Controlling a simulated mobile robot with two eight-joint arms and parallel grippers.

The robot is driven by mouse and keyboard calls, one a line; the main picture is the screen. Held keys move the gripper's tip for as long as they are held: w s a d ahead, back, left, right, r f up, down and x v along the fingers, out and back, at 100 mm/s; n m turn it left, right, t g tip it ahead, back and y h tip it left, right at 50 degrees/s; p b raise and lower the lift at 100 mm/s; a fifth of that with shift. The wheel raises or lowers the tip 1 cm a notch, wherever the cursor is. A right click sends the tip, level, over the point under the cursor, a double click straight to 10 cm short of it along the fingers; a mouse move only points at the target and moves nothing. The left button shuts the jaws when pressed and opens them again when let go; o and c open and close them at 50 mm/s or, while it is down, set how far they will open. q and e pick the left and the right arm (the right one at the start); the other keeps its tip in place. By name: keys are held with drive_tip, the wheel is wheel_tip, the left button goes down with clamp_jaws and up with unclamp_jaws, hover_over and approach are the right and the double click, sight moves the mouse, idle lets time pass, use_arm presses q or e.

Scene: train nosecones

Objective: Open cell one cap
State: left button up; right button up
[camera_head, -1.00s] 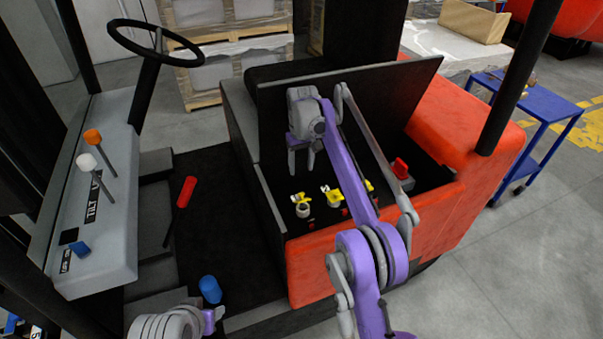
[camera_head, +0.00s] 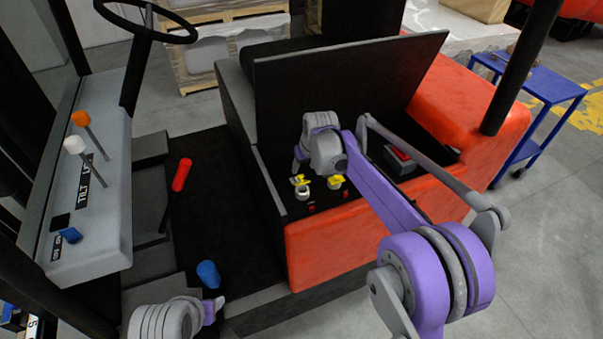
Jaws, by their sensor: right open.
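The open battery compartment (camera_head: 268,185) of the red vehicle has its black lid (camera_head: 340,85) raised. Inside, at the left, is a cell with a yellow cap (camera_head: 299,181) above a pale round neck. A second yellow cap (camera_head: 336,181) is just to its right. I cannot tell which is cell one. My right gripper (camera_head: 299,163) is open and empty, its fingers pointing down just above and behind the left cap; contact cannot be judged. My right arm hides the cells further right. My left gripper (camera_head: 215,305) is low at the bottom edge, its jaws unclear.
A dark box with a red top (camera_head: 400,157) sits at the compartment's right. A red-handled lever (camera_head: 182,175), a blue cylinder (camera_head: 208,274) and the steering wheel (camera_head: 145,22) are to the left. A blue cart (camera_head: 535,85) stands beyond the red body.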

sight(302, 176)
drive_tip(key=x, duration=0.6)
clamp_jaws()
